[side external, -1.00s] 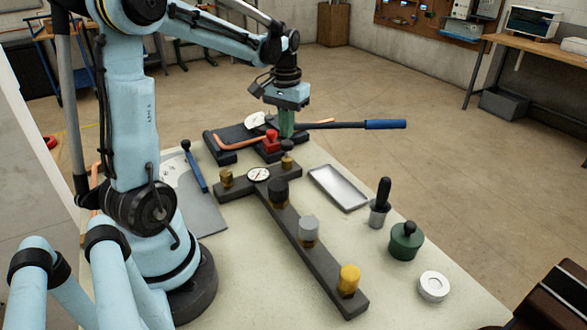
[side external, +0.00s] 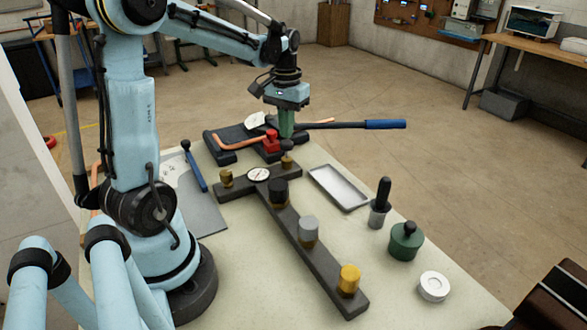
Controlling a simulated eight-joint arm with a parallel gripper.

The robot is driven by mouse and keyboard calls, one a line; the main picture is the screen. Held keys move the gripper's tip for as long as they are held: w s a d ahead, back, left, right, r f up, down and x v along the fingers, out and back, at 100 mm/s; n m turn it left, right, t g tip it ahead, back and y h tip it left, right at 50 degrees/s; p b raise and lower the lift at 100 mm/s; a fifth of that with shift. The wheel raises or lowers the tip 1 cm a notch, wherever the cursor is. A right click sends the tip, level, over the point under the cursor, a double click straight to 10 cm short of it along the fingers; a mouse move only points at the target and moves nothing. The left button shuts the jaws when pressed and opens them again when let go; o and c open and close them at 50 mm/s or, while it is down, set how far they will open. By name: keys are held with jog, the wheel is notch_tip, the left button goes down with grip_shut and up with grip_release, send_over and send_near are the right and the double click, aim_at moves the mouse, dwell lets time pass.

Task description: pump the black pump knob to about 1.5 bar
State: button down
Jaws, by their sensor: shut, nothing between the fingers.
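A small dark round knob (side external: 287,146) tops a brass post at the far end of the dark manifold bar (side external: 310,252). My gripper (side external: 286,137) is shut and empty, pointing down with its green fingers right over this knob. Whether the fingertips touch the knob I cannot tell. A round white gauge (side external: 259,175) sits on the bar just left of it; its needle is too small to read. A black cap (side external: 278,190) sits on the same bar. A green pot with a black knob (side external: 407,238) stands apart on the right.
A grey cap (side external: 308,230) and a yellow cap (side external: 349,279) stand along the bar. A red clamp (side external: 271,141) and a blue-handled lever (side external: 385,125) lie behind my gripper. A metal tray (side external: 338,188), a black-handled tool (side external: 383,194) and a white ring (side external: 433,287) are to the right.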

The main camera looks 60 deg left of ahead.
dwell(0.4)
jog(key=shift+f, duration=0.65)
jog(key=shift+f, duration=0.25)
jog(key=shift+r, duration=1.1)
jog(key=shift+w, duration=0.1)
jog(key=w+a+r, duration=0.3)
jog(key=w+r, duration=0.2)
jog(key=w, duration=0.3)
jog(key=shift+w, duration=0.4)
